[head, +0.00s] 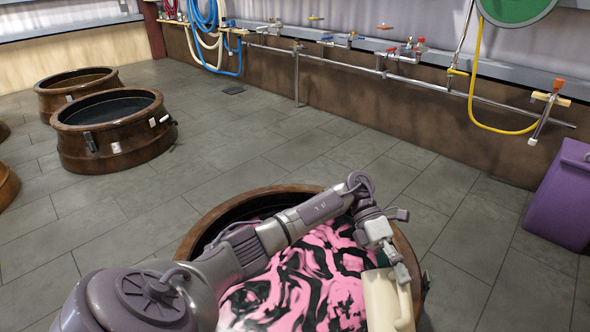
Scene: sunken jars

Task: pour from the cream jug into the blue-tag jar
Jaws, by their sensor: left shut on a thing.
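The cream jug (380,303) is at the lower middle right, over or beside the right rim of the near jar, cut by the bottom edge. My left gripper (398,270) is shut on the cream jug near its top. The jug looks close to upright; its mouth and contents cannot be made out. The near brown jar (215,222) holds swirled pink and black contents, and my left arm crosses over it. A small dark piece shows on its right outer side; no blue tag can be made out on any jar. My right gripper is not in view.
Two more sunken brown jars, one with pale tags (120,143) and one behind it (50,92), stand at the upper left. Pipes with valves (380,66) and hoses run along the back wall. A purple bin (562,200) stands at right. Grey tiled floor between is clear.

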